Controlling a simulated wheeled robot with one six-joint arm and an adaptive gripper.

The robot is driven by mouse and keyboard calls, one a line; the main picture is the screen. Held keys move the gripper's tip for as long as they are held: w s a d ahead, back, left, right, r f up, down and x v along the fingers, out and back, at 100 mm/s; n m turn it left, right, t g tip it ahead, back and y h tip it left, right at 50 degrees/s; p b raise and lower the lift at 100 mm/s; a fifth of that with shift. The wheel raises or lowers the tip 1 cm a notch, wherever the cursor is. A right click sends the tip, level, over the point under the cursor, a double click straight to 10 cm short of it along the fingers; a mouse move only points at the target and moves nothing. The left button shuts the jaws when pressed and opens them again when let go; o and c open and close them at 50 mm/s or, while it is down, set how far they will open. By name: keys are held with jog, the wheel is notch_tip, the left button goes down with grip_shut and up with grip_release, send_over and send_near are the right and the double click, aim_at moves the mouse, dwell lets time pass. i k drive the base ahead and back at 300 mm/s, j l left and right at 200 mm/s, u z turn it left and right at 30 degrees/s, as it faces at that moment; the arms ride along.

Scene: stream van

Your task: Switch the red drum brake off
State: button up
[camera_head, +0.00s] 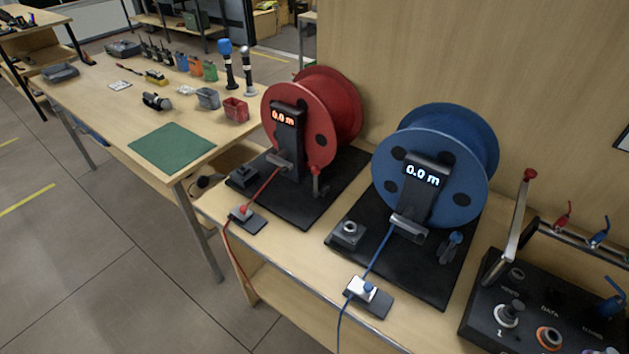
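The red drum (343,110) stands upright on a black base plate (307,212) on a wooden bench. A dark post with a lit display (283,116) reading 0.0 m is in front of it. A small dark control box (243,177) sits at the base's left corner. A grey upright lever (317,186) with a red part above it stands at the drum's right. I cannot tell which of these is the brake, or its setting. A red cable runs down to a small block (242,215) at the bench edge. My gripper is not in view.
A blue drum (455,165), also showing 0.0 m, stands to the right on its own base. A black control panel (535,318) with a tall red-tipped lever is at the lower right. A table (110,110) with tools and a green mat (172,147) is left. Grey floor at lower left is clear.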

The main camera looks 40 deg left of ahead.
aim_at(316, 181)
jog(key=i+u, duration=0.2)
jog(key=u, duration=0.2)
jog(key=i+j+u, duration=0.1)
jog(key=u, duration=0.3)
jog(key=i+l+u, duration=0.1)
jog(key=i+u, duration=0.15)
jog(key=u, duration=0.15)
